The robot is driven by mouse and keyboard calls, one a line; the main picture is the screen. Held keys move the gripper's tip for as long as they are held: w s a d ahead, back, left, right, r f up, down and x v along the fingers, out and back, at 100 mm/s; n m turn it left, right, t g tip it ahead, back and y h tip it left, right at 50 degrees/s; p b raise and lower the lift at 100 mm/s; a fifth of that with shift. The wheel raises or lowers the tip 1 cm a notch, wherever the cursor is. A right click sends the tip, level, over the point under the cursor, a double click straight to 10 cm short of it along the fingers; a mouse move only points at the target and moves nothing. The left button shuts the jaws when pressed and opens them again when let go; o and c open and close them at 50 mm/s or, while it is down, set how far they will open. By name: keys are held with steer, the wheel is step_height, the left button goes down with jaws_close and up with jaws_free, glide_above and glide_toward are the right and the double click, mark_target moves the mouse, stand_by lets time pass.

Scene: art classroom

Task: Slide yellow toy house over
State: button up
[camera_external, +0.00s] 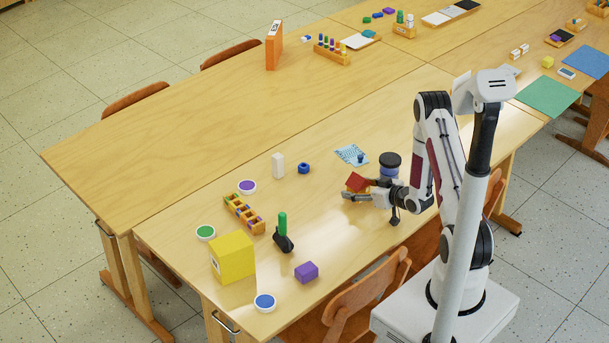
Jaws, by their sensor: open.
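My gripper (352,193) is open, low over the right part of the near table. A small red piece with a slanted top (356,181) is right at its fingers, perhaps a toy house roof; whatever is below it is hidden by the fingers. I cannot tell whether the fingers touch it. No plainly yellow house shape can be made out. A large yellow block (232,258) stands at the table's left end, far from my gripper.
The near table (330,235) is clear left of my gripper. Around stand a dark-topped jar (390,160), white block (278,165), blue ring (303,168), wooden rack (243,214), green stick in a black holder (283,232), purple block (306,271) and blue-topped dish (265,302).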

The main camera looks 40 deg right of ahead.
mark_target(315, 226)
steer(key=c, duration=1.1)
steer(key=shift+o, duration=0.2)
steer(key=shift+a, duration=0.1)
steer(key=shift+a, duration=9.85)
steer(key=o, duration=1.3)
steer(key=shift+c, duration=0.2)
steer(key=shift+s, duration=0.1)
